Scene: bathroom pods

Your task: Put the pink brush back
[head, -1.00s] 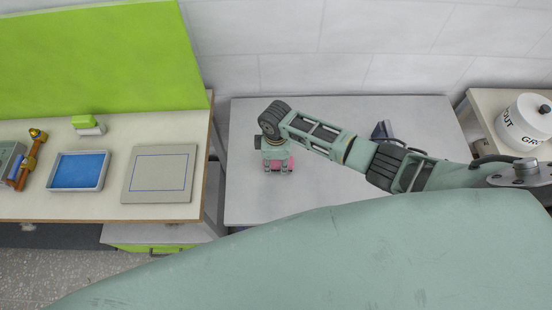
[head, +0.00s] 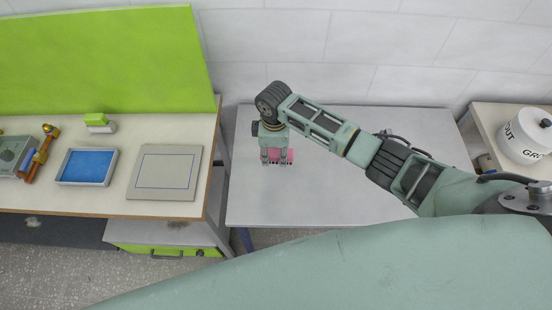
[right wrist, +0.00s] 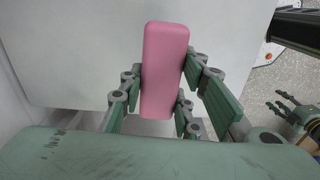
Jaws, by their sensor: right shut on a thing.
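The pink brush (right wrist: 164,70) shows in the right wrist view as a smooth pink block with rounded corners. My right gripper (right wrist: 163,95) is shut on it, with green finger pads on both sides. In the head view the right gripper (head: 276,158) points down over the left part of the grey table, with the pink brush (head: 287,156) partly hidden by the fingers. I cannot tell its exact height above the table. A green jointed part at the right edge of the right wrist view looks like my left gripper (right wrist: 287,108); its opening is unclear.
The grey table (head: 330,190) is mostly bare. On the wooden bench (head: 60,206) at left are a blue-bottomed tray (head: 87,167), a flat panel with a blue outline (head: 164,172), a green-topped block (head: 97,122) and an orange-brown tool (head: 39,153). A white pot (head: 522,135) stands at right.

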